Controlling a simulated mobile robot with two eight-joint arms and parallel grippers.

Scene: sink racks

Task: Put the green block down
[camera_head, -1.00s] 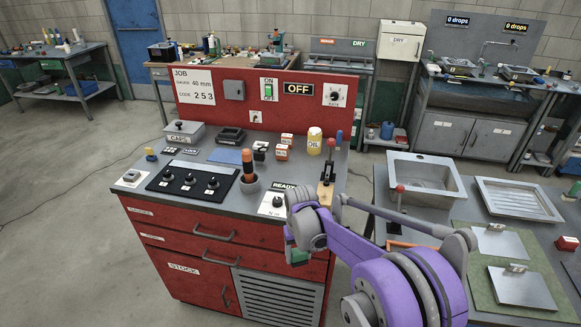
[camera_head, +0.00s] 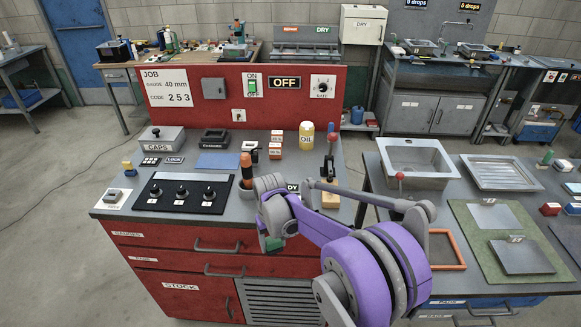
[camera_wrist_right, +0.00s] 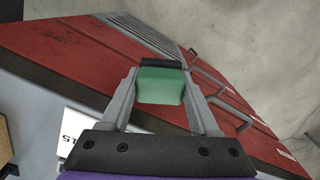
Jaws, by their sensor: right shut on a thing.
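The green block (camera_wrist_right: 160,86) sits between the two fingers of my right gripper (camera_wrist_right: 160,72) in the right wrist view, and the gripper is shut on it. In the head view, my right gripper (camera_head: 270,238) hangs in front of the red bench's front edge, and a small part of the green block (camera_head: 272,244) shows below the purple arm. The block is in the air, apart from the benchtop and the drawers. My left gripper is not in view.
The red bench (camera_head: 170,262) holds a knob panel (camera_head: 182,192), a blue mat (camera_head: 218,160), an orange-handled tool (camera_head: 246,166) and an oil bottle (camera_head: 306,135). The bench at right has a sink (camera_head: 415,160), an orange frame (camera_head: 462,250) on its top and a green mat (camera_head: 480,240).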

